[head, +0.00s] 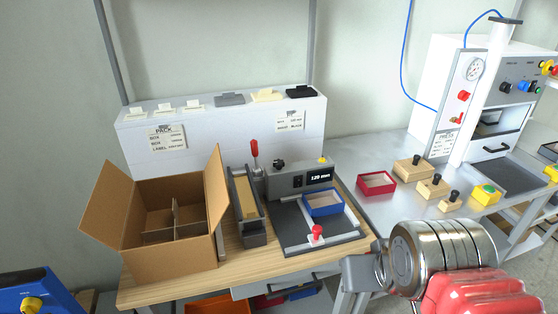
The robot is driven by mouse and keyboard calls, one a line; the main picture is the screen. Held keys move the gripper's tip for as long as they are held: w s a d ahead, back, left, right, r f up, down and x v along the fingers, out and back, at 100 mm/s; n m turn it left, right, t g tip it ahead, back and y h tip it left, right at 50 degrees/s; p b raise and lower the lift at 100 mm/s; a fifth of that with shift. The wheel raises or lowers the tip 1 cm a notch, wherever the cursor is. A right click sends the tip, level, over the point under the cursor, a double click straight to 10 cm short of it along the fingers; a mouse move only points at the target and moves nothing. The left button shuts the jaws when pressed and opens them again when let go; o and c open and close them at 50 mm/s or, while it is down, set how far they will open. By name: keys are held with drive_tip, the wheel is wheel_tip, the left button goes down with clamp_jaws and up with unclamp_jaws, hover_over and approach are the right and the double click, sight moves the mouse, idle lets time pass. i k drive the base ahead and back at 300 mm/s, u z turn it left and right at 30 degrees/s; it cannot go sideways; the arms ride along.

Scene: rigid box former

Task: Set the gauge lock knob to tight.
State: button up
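A red knob (317,231) stands on the rail at the front of the dark gauge plate (345,243). A black knob (279,164) sits on the left of the grey gauge box (287,178), whose display (320,177) reads 120 mm. I cannot tell for sure which knob is the gauge lock, nor read its tight or loose marking. A blue open tray (323,204) lies on the plate behind the red knob. My gripper (360,272) is at the lower right, right of and nearer than the red knob, apart from it. Its fingers are not clear.
An open cardboard box (170,235) with dividers stands left on the wooden bench. A red upright lever (254,148) and a grey holder (252,240) stand between box and gauge. A red tray (376,183), wooden blocks (416,168) and a press (470,85) are at right.

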sight(278, 164)
drive_tip(key=u, duration=0.7)
drive_tip(key=i, duration=0.35)
drive_tip(key=u, duration=0.15)
